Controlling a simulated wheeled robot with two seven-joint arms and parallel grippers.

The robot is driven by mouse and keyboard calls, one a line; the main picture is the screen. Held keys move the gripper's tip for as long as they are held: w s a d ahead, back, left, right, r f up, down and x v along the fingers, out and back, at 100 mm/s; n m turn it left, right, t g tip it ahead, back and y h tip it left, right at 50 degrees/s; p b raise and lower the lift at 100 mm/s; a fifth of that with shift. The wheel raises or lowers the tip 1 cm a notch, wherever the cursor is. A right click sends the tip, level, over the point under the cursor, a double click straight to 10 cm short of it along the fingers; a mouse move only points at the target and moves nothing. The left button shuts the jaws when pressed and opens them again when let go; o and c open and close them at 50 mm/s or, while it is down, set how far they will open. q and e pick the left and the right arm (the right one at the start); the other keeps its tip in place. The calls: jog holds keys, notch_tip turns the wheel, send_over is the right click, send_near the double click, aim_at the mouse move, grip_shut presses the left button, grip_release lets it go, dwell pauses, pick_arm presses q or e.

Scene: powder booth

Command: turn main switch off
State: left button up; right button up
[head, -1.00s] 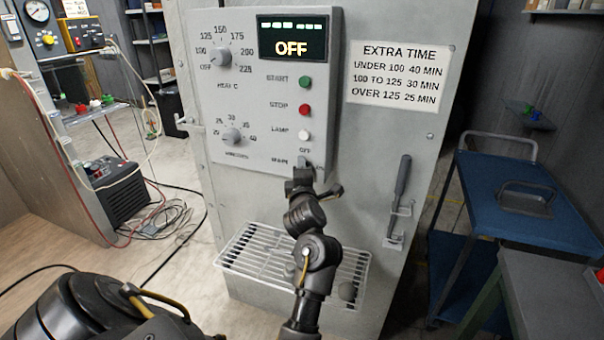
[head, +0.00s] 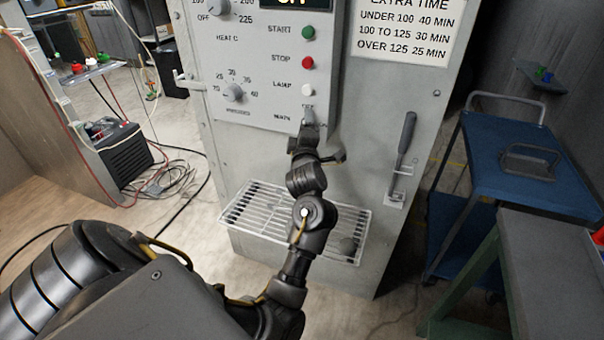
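My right gripper is not in view.
Start (head: 308,33), stop (head: 307,62) and lamp (head: 307,90) buttons sit above the switch. A wire rack (head: 262,212) juts out below the panel. A dark handle (head: 405,140) is on the cabinet's right. A blue cart (head: 480,170) stands at right.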

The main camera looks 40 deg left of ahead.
pick_arm(q)
jog(key=s+d+f+m+t+h+b, duration=0.1)
jog(key=s+f+m+t+h+b, duration=0.3)
jog(key=m, duration=0.6)
jog(key=s+d+f+m+t+h+b, duration=0.1)
jog(key=s+d+m+t, duration=0.3)
jog(key=m, duration=0.6)
jog(key=s+d+f+m+g+h+p, duration=0.1)
jog(key=f+g, duration=0.3)
jog(key=f, duration=0.9)
jog(key=s+d+f+m+g+h+p, duration=0.1)
jog(key=f+g, duration=0.4)
jog(key=f, duration=0.8)
jog(key=shift+s+d+m+h, duration=0.65)
jog(key=shift+s+m+h, duration=0.05)
jog(key=shift+h, duration=0.4)
